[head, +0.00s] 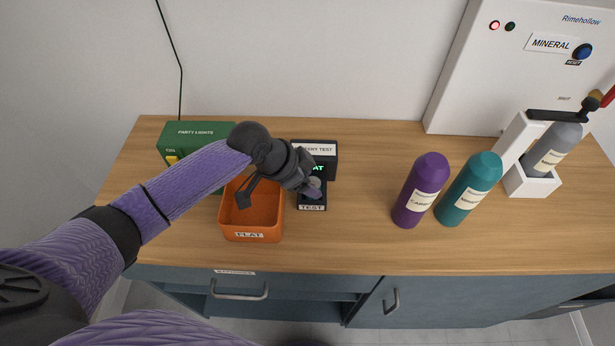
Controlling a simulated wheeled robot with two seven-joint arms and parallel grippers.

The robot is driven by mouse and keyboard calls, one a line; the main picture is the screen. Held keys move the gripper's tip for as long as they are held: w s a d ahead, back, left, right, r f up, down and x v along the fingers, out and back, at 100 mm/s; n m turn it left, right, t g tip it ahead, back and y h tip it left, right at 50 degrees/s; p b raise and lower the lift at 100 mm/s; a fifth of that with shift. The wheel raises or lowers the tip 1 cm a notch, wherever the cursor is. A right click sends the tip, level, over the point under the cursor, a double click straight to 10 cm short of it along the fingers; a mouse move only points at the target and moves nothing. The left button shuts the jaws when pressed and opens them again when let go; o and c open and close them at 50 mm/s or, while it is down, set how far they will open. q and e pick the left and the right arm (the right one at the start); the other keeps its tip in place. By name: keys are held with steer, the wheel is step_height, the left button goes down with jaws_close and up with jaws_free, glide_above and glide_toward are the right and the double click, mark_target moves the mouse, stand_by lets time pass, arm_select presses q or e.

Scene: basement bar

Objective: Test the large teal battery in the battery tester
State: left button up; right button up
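The black battery tester (327,171) stands near the back of the counter, with a white sign ending in "TEST" on top. Its screen shows green letters, of which "AT" is readable. A "TEST" label is on its front. My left gripper (279,194) hangs over the tester and the orange bin beside it, its fingers spread apart. One finger is over the bin and the other is in front of the tester, hiding much of its bay. I cannot make out the large teal battery. My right gripper is not in view.
The orange bin (250,237) is labelled "FLAT". A green "PARTY LIGHTS" box (196,134) stands behind it. Purple (424,181) and teal (474,181) bottles stand at right, near a white machine (518,85) with a grey bottle (556,146). The counter between tester and bottles is clear.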

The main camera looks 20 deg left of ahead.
arm_select(q)
steer(key=shift+o, duration=1)
steer(key=p+v, duration=0.2)
steer(key=v, duration=0.8)
steer(key=shift+p, duration=0.4)
